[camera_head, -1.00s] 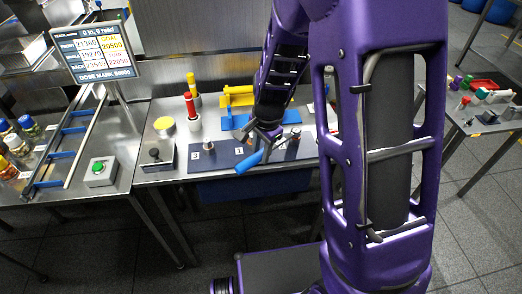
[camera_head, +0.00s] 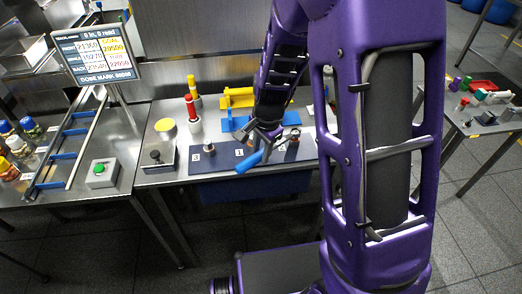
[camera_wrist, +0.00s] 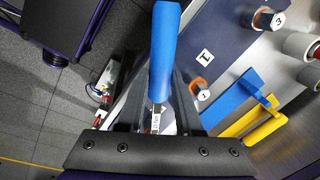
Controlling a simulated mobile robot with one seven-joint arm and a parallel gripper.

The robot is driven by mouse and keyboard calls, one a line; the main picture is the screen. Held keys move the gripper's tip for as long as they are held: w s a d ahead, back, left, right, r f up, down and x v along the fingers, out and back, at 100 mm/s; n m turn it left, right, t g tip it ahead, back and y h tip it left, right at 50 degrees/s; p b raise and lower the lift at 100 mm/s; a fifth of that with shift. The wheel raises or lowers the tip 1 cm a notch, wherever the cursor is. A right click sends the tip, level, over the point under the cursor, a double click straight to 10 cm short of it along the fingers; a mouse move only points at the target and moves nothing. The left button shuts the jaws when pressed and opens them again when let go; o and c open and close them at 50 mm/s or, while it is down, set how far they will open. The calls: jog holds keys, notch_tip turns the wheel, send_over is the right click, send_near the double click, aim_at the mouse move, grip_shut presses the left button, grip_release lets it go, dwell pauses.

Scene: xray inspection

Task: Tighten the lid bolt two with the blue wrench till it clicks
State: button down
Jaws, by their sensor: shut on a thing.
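My gripper (camera_head: 266,138) is over the dark mat (camera_head: 226,160) on the steel table. It is shut on the blue wrench (camera_head: 250,162), whose handle sticks out toward the front left. In the wrist view the wrench's blue handle (camera_wrist: 165,45) points up from between the fingers (camera_wrist: 155,118). The wrench's working end is hidden by the fingers, so I cannot tell whether it sits on a bolt. A bolt post (camera_head: 293,138) stands just right of the gripper. A silver-capped post (camera_head: 208,147) stands by label 3. A copper-coloured nut (camera_wrist: 198,86) shows beside the gripper. Label 2 is not readable.
A blue stand (camera_head: 240,123) and a yellow frame (camera_head: 236,97) stand behind the mat. A green button box (camera_head: 100,172) is further left. A side table (camera_head: 485,125) with small objects is at right.

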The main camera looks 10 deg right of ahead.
jog(key=shift+r+p, duration=0.75)
jog(key=shift+p, duration=0.05)
dwell(1.3)
jog(key=shift+r+p, duration=1.7)
jog(key=shift+r, duration=0.2)
